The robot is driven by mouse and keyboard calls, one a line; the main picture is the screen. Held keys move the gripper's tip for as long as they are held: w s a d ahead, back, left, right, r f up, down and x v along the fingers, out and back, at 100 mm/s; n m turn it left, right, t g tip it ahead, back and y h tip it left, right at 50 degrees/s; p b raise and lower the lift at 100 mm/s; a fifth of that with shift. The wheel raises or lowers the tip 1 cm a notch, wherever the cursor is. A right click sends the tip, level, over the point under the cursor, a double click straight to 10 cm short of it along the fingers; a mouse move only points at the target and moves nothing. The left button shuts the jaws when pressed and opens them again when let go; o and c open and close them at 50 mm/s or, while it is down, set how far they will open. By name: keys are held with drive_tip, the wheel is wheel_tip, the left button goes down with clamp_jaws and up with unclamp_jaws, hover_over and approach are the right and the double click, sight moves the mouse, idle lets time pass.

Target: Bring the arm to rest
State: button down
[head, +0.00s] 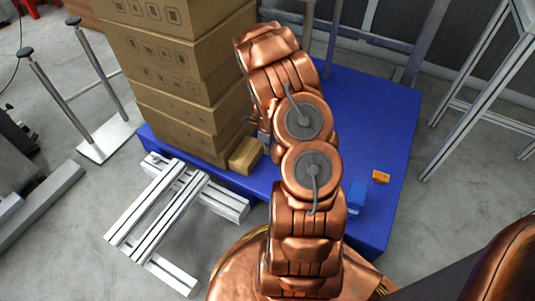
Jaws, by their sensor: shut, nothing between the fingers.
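My copper arm (301,185) rises from the bottom middle of the head view and bends up and to the left over a blue platform (385,120). Its upper links are folded close together. The fingers of my gripper are not visible; the arm's own links hide the space behind them. I see nothing held.
A tall stack of brown cartons (185,80) stands on the platform's left side, close to my arm. A small tan box (246,155) lies beside it. A small orange item (381,177) is on the right. A silver profile frame (175,205) lies at front left.

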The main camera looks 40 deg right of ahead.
drive_tip(key=shift+r, duration=1.05)
drive_tip(key=shift+r, duration=0.1)
drive_tip(key=s+a+r+n+p, duration=0.2)
drive_tip(key=a+r+n+p, duration=0.4)
drive_tip(key=r, duration=0.8)
drive_tip(key=s+a+r+n+p, duration=0.2)
drive_tip(key=a+r+n+p, duration=0.35)
drive_tip(key=r, duration=0.85)
drive_tip(key=s+a+r+n+p, duration=0.1)
drive_tip(key=a+r+n+p, duration=0.3)
drive_tip(key=a+r+p, duration=0.7)
drive_tip(key=s+a+r+n+p, duration=0.3)
drive_tip(key=s+r+n+p, duration=0.2)
drive_tip(key=r, duration=0.5)
drive_tip(key=s+a+r+n+g+p, duration=0.1)
drive_tip(key=s+a+r+n+p, duration=0.1)
drive_tip(key=s+r+n+p, duration=0.3)
drive_tip(key=s+a+r+n+p, duration=0.3)
drive_tip(key=s+r+n, duration=0.3)
drive_tip(key=s+r, duration=0.4)
wheel_tip(320, 180, up, 5)
drive_tip(key=shift+s+a+r+n+g+p, duration=0.1)
drive_tip(key=shift+s+a+n+g+p, duration=0.25)
drive_tip(key=shift+p, duration=0.55)
drive_tip(key=shift+d, duration=0.15)
